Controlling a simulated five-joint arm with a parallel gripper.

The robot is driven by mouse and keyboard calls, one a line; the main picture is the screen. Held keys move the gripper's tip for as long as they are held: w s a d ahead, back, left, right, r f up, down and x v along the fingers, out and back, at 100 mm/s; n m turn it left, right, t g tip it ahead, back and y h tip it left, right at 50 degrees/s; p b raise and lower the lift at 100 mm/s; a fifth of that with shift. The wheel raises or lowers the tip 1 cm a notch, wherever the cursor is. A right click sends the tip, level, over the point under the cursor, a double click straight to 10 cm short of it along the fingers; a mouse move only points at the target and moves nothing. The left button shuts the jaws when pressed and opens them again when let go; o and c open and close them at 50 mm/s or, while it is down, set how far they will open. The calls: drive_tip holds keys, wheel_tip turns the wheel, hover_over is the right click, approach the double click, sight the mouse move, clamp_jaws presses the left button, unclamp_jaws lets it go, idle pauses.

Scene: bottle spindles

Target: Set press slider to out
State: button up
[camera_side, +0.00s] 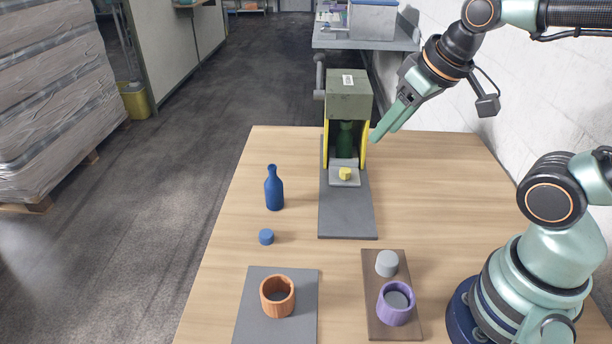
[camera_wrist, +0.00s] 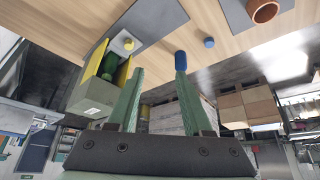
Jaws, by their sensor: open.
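The press (camera_side: 348,97) is a grey-green block on yellow side walls at the back of the table. Its slider (camera_side: 345,178) is a light grey plate with a yellow knob (camera_side: 345,174), on a dark grey track (camera_side: 347,212). The slider sits at the press's front opening. A dark green bottle (camera_side: 345,136) stands under the block. My gripper (camera_side: 385,135) is open and empty, just right of the press and above the table. In the wrist view, the press (camera_wrist: 95,95) and knob (camera_wrist: 128,44) lie left of my open fingers (camera_wrist: 160,73).
A blue bottle (camera_side: 274,190) and a blue cap (camera_side: 266,237) stand left of the track. An orange cup (camera_side: 277,296) is on a grey plate at the front. A purple cup (camera_side: 396,304) and grey cap (camera_side: 387,263) are on a brown board. The table right of the track is clear.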

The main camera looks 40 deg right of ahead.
drive_tip(key=shift+o, duration=1.4)
drive_tip(key=g, duration=0.6)
hover_over(346, 170)
wheel_tip(346, 170, down, 10)
wheel_tip(346, 170, down, 12)
drive_tip(key=shift+r, duration=0.25)
clamp_jaws()
drive_tip(key=shift+r, duration=0.1)
